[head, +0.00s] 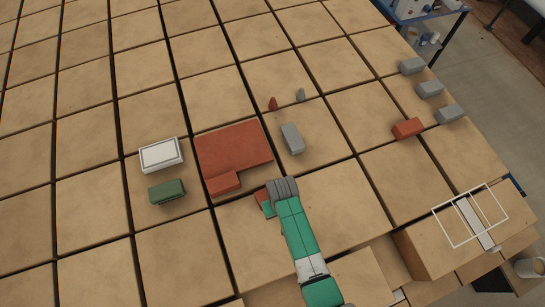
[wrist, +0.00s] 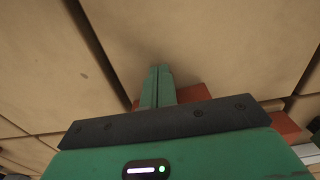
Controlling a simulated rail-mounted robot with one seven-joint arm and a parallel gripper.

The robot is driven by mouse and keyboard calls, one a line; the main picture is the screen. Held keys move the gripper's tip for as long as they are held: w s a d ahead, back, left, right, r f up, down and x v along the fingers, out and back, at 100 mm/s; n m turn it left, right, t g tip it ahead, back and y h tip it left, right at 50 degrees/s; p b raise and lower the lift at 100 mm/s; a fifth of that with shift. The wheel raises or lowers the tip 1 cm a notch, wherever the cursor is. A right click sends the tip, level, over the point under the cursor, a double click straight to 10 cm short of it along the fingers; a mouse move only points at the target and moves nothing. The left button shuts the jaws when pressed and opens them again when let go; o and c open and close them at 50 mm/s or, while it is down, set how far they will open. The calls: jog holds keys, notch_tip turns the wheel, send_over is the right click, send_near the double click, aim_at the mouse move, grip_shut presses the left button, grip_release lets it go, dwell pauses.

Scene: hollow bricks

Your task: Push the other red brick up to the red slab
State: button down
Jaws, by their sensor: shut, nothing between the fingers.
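The red slab (head: 240,145) lies flat on the tiled surface in the middle of the head view. A red brick (head: 223,182) sits at its near edge and looks to touch it. A second red piece (head: 261,196), apparently a brick, lies right of that one and is mostly hidden by my gripper. My gripper (head: 268,209) is shut and empty, low beside this piece. In the wrist view my closed green fingers (wrist: 157,85) stand in front of a red surface (wrist: 190,93); I cannot tell whether they touch. More red (wrist: 287,125) shows at the right there.
A white box (head: 161,155) and a green brick (head: 167,192) stand left of the slab. A grey brick (head: 292,138) and two small pieces, red (head: 273,103) and grey (head: 300,95), lie right of it. Farther right are another red brick (head: 407,128) and several grey bricks.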

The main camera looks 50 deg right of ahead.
aim_at(268, 184)
jog(key=shift+r, duration=0.1)
dwell(0.3)
jog(key=shift+w+d+b, duration=0.35)
jog(key=shift+w+b, duration=0.25)
jog(key=shift+w, duration=0.25)
jog(key=shift+w+d+b, duration=0.4)
jog(key=shift+w+b, duration=0.25)
jog(key=shift+w, duration=0.15)
jog(key=shift+w+d+b, duration=0.35)
jog(key=shift+w+b, duration=0.25)
jog(key=shift+w, duration=0.25)
jog(key=shift+w+d+b, duration=0.45)
jog(key=shift+w+b, duration=0.55)
jog(key=shift+w+d+b, duration=0.45)
jog(key=shift+w+b, duration=0.55)
jog(key=shift+b, duration=0.05)
jog(key=shift+w+d+b, duration=0.45)
jog(key=shift+w+b, duration=0.55)
jog(key=shift+s+a+r+p, duration=0.2)
jog(key=shift+s+p, duration=0.25)
jog(key=shift+p, duration=0.45)
jog(key=shift+s+a+f, duration=0.1)
jog(key=shift+s+f, duration=0.1)
jog(key=shift+s, duration=0.1)
notch_tip(268, 184, up, 8)
jog(key=p, duration=0.8)
